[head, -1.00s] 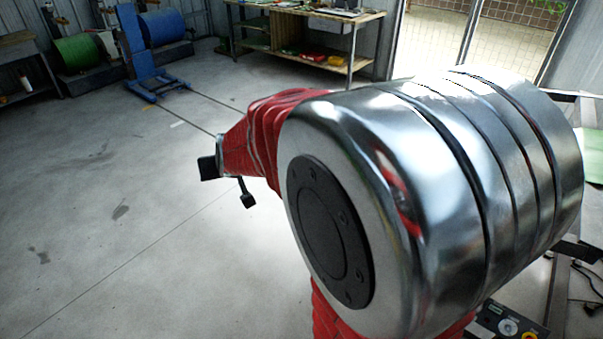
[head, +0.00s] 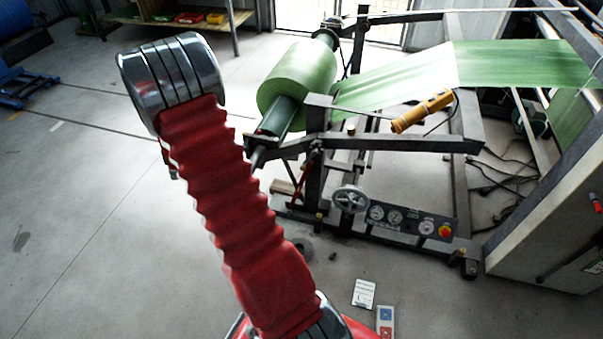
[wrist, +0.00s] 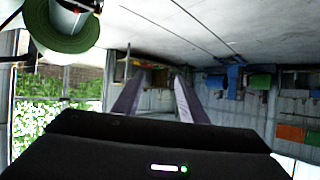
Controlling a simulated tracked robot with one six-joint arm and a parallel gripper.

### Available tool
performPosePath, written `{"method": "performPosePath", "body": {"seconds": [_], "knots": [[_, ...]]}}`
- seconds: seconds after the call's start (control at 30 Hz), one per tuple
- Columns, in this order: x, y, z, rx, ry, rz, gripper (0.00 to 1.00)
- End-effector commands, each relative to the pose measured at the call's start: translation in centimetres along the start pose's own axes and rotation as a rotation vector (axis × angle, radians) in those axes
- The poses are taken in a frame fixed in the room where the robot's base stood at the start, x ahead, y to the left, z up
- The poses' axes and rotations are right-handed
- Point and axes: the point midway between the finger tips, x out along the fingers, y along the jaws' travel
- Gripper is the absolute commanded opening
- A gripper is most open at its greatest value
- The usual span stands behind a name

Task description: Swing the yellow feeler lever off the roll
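The green roll (head: 300,78) sits on a dark shaft in the machine at the centre of the head view. It also shows at the top left of the wrist view (wrist: 62,28), which looks upside down. A yellow cylindrical piece (head: 422,112) lies aslant on the machine frame, right of the roll and apart from it. I cannot tell whether it is the feeler lever; no other yellow lever is clear. My gripper (wrist: 160,76) has its two fingers apart with nothing between them, away from the roll. My arm hides it in the head view.
The green web (head: 400,80) runs right from the roll. A handwheel (head: 350,199) and gauge panel (head: 410,220) stand low at the machine's front. A grey cabinet (head: 555,220) stands at the right. The floor at left is clear.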

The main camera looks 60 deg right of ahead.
Motion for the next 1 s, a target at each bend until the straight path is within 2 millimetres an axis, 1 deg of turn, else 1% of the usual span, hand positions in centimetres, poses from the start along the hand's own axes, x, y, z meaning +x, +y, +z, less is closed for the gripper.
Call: {"method": "performPosePath", "body": {"seconds": [0.03, 0.2, 0.37, 0.5, 0.63, 0.77, 0.8, 0.87, 1.0], "knots": [[1.1, 1.4, 1.1, 0.004, 0.008, 0.027, 0.39], [3.9, 5.7, 3.8, 0.014, 0.062, 0.113, 0.39], [5.9, 9.9, 6.7, 0.015, 0.11, 0.196, 0.39], [7.0, 13.6, 9.6, 0.008, 0.152, 0.272, 0.39], [7.6, 17.1, 12.5, -0.003, 0.188, 0.343, 0.39], [7.7, 20.5, 15.6, -0.019, 0.222, 0.414, 0.39], [7.5, 21.5, 16.6, -0.025, 0.232, 0.436, 0.39], [7.4, 23.0, 18.0, -0.036, 0.248, 0.469, 0.39], [6.5, 26.2, 21.6, -0.065, 0.283, 0.545, 0.39]]}}
